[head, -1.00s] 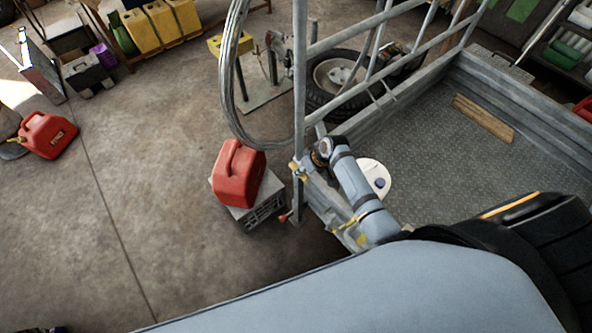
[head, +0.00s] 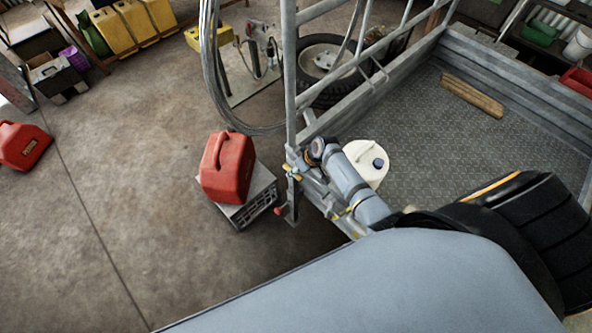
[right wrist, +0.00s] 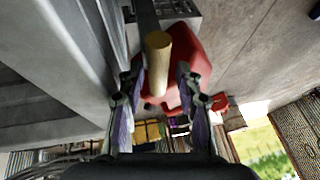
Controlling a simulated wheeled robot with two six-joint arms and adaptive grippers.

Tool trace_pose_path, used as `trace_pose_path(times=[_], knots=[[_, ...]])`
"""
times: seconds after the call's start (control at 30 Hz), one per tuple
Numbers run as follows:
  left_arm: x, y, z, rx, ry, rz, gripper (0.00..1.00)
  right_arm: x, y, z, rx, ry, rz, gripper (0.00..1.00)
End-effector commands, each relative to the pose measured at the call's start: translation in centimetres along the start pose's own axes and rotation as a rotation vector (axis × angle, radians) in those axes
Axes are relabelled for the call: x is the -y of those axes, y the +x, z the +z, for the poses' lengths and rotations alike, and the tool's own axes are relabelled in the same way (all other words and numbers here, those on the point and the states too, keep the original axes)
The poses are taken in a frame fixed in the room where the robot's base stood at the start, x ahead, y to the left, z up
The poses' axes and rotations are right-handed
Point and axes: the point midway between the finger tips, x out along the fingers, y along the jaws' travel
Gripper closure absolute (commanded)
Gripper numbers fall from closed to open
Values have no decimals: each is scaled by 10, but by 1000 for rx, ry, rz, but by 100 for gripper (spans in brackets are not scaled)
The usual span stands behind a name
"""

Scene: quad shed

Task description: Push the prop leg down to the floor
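The prop leg (head: 293,205) is a narrow grey upright at the trailer's near left corner, with a small red-tipped lever at its side. Its lower end is near the floor; I cannot tell whether it touches. A tan peg-like handle (head: 291,176) sticks out near its top. In the right wrist view this handle (right wrist: 158,58) shows between the fingers of my right gripper (right wrist: 158,82), with gaps on both sides, so the gripper is open. In the head view my arm largely hides the gripper. My left gripper is out of view.
A red fuel can (head: 228,168) stands on a grey crate (head: 252,204) close left of the leg. The grey trailer bed (head: 440,150) holds a white container (head: 366,160) and wooden boards (head: 472,95). Looped cable hangs on the rail. The floor at left is largely clear.

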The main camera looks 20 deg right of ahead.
Motion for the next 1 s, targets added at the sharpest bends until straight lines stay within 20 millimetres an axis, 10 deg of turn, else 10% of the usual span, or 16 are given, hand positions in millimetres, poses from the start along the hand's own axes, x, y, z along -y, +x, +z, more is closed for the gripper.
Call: trace_pose_path(times=[0.7, 1.0], knots=[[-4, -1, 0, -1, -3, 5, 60, -4, -3, 0, 1, -3, 10, 55], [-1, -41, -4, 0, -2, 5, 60, 8, -53, -22, -2, -5, 9, 55]])
